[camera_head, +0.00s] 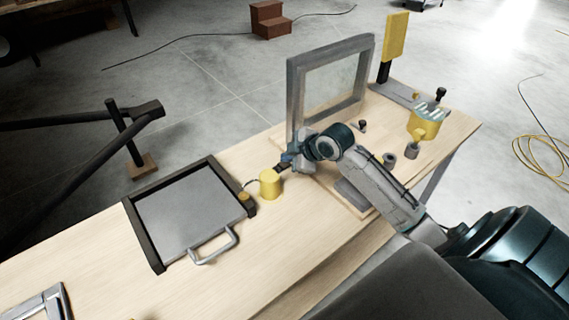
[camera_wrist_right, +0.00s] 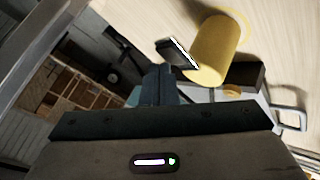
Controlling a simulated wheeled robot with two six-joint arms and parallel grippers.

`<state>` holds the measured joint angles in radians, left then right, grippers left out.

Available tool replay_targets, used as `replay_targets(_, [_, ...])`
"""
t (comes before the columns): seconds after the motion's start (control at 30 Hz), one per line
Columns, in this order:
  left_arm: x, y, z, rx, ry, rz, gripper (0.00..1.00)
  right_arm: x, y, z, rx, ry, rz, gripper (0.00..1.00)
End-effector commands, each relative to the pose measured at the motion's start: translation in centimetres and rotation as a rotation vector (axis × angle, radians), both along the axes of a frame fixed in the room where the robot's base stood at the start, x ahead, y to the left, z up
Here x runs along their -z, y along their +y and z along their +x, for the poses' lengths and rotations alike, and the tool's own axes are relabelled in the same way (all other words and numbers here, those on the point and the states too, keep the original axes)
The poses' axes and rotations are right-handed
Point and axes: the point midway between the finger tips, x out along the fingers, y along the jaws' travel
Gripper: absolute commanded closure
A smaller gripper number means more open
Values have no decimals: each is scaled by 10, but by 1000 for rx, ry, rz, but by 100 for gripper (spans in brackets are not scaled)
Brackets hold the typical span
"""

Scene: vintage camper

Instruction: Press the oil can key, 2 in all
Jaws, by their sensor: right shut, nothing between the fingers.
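The oil can (camera_head: 270,185) is a small yellow cylinder standing on the wooden bench, just right of the grey tray. A thin dark curved spout reaches from it to the left. In the right wrist view the oil can (camera_wrist_right: 218,48) shows large, with a dark, pale-edged flat piece (camera_wrist_right: 178,53) beside it that looks like its key. My right gripper (camera_head: 287,161) is shut and empty, close to the key at the upper right of the can. Its fingers (camera_wrist_right: 159,80) show just beside the key; I cannot tell whether they touch it. My left gripper is not in view.
A grey tray with a handle (camera_head: 211,246) lies left of the can. A grey upright frame (camera_head: 296,100) stands right behind my right gripper. A yellow cup-like holder (camera_head: 425,127) and small dark parts are farther right. The bench front is clear.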

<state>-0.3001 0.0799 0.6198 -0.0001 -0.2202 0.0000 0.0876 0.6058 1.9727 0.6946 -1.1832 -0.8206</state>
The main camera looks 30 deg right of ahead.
Motion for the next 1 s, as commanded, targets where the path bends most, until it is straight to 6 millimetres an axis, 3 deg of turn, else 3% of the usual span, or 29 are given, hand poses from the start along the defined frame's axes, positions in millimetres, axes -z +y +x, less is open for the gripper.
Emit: replay_targets(1.0, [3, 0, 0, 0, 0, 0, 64, 9, 0, 0, 1, 2, 0, 100])
